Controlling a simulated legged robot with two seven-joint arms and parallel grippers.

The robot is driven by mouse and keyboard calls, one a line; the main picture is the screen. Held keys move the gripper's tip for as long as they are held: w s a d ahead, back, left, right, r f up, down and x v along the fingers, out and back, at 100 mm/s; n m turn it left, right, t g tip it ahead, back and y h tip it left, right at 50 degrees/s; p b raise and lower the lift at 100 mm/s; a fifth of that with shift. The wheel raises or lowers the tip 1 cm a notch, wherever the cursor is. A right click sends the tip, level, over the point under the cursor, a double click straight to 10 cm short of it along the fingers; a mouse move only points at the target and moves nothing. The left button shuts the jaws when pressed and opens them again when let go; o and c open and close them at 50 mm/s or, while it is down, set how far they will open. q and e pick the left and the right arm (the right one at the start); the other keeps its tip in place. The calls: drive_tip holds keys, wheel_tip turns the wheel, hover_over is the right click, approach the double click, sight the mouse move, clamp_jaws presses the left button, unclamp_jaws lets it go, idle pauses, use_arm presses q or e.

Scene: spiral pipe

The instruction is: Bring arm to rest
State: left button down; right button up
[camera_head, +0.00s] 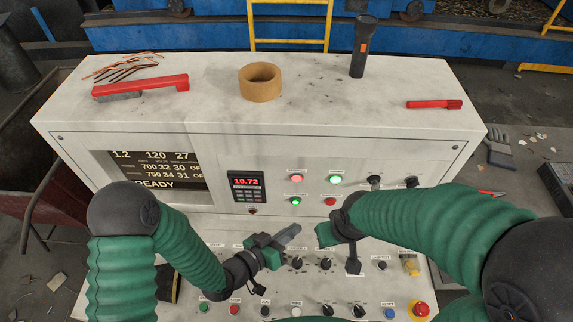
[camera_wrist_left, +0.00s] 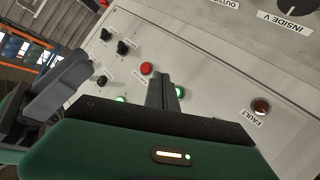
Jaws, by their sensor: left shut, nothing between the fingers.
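My left gripper (camera_head: 293,231) is green and grey and hovers over the lower control panel (camera_head: 232,298) of the white console. Its grey fingers are together with nothing between them. In the left wrist view the shut fingers (camera_wrist_left: 165,90) point towards the console face with its buttons and knobs. My right arm comes in from the right, and its green gripper end (camera_head: 326,234) is just right of the left fingertips. Its fingers cannot be made out.
On the console top are a red-handled tool (camera_head: 140,88), a tape roll (camera_head: 260,83), a black flashlight (camera_head: 362,48) and a red marker (camera_head: 434,104). A display (camera_head: 155,170) and keypad (camera_head: 246,187) are on its front. A red emergency button (camera_head: 421,309) is at lower right.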

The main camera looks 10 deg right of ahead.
use_arm(q)
drive_tip(key=w+a+f+n+y+b, duration=0.1)
drive_tip(key=w+a+y, duration=0.1)
drive_tip(key=a+y, duration=0.5)
drive_tip(key=w+a+f+n+y+b, duration=0.1)
drive_tip(key=w+a+y+b, duration=0.15)
drive_tip(key=a, duration=0.85)
drive_tip(key=s+a+r+n+g+y, duration=0.1)
drive_tip(key=s+a+r+n+g, duration=0.1)
drive_tip(key=s+a, duration=0.4)
drive_tip(key=s+a+r+n+g+y, duration=0.2)
drive_tip(key=s+a+g, duration=0.1)
drive_tip(key=s+a, duration=0.3)
drive_tip(key=shift+a+r, duration=0.15)
drive_tip(key=shift+a, duration=0.25)
drive_tip(key=shift+a, duration=0.15)
